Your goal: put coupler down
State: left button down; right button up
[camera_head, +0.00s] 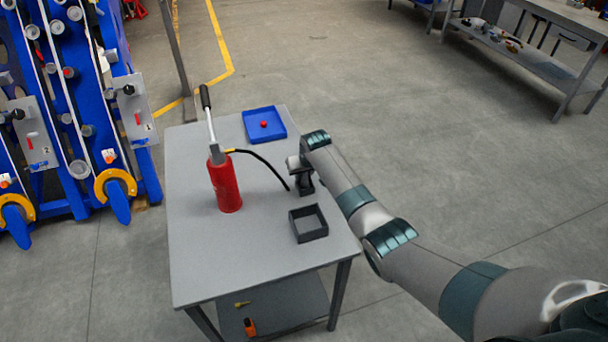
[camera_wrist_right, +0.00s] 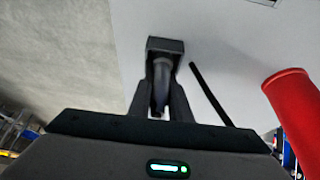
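My right gripper (camera_head: 304,182) is low over the right side of the grey table (camera_head: 240,255). In the right wrist view its two dark fingers (camera_wrist_right: 162,100) stand on either side of a dark rounded piece, which looks like the coupler (camera_wrist_right: 161,80). The fingers appear closed on it. A dark square-ended shape (camera_wrist_right: 165,46) shows just beyond the fingertips; I cannot tell if it touches the coupler. A black hose (camera_head: 262,163) runs from the red hand pump (camera_head: 225,187) and ends close to the gripper. A dark open square holder (camera_head: 309,235) stands just in front of the gripper. My left gripper is not in view.
A blue tray (camera_head: 251,117) with a red ball (camera_head: 264,124) sits at the table's back. The table's front left is clear. An orange item (camera_head: 250,327) lies on the lower shelf. Blue machinery (camera_head: 90,90) stands at left, a workbench (camera_head: 535,65) far right.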

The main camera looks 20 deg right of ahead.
jog(key=shift+o, duration=1.1)
jog(key=shift+s+a+f, duration=0.1)
jog(key=shift+s+f, duration=0.5)
jog(key=shift+f, duration=0.3)
jog(key=shift+r, duration=0.15)
jog(key=shift+w+r, duration=0.15)
jog(key=shift+r, duration=0.1)
jog(key=shift+w+r, duration=0.15)
jog(key=shift+r, duration=0.35)
jog(key=v, duration=1.1)
jog(key=shift+w+r+b, duration=0.2)
jog(key=shift+r+b, duration=0.15)
jog(key=shift+b, duration=0.1)
